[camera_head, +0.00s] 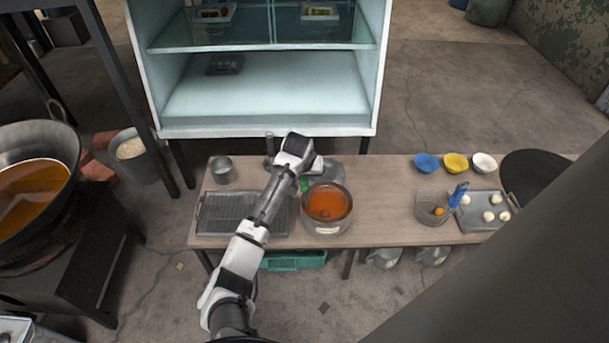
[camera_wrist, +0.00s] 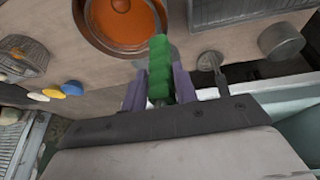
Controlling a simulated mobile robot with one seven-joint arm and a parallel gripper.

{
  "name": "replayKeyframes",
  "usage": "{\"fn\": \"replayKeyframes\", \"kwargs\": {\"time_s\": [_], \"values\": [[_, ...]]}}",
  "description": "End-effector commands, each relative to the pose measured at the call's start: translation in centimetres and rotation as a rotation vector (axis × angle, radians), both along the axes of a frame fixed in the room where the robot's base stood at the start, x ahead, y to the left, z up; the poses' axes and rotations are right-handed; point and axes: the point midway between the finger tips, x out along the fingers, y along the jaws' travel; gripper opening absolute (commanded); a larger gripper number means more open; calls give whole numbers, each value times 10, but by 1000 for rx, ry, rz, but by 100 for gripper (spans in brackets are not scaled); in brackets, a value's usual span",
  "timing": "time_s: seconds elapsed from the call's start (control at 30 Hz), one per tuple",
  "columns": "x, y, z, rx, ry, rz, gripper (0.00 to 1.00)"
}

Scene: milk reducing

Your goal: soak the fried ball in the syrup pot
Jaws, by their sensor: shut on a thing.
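The syrup pot (camera_head: 347,222) is a round metal pot of orange syrup on the table; its rim and syrup also show in the wrist view (camera_wrist: 98,28). A round orange-brown shape (camera_wrist: 121,5) shows in the syrup; I cannot tell surely that it is the fried ball. An orange ball (camera_head: 438,211) sits in a clear container (camera_head: 425,214) at the right.
A wire rack tray (camera_head: 215,215) lies left of the pot, with a metal cup (camera_head: 222,168) behind it. Blue (camera_head: 426,162), yellow (camera_head: 455,162) and white bowls (camera_head: 484,162) stand at the right, behind a tray of white balls (camera_head: 477,222). A glass cabinet (camera_head: 260,85) stands behind the table.

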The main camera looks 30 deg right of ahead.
Motion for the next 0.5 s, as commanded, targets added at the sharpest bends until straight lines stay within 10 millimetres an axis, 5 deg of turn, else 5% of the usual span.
{"fn": "replayKeyframes", "kwargs": {"time_s": [0.5], "values": [[0, -1, 57, -3, -1, -1, 3]]}}
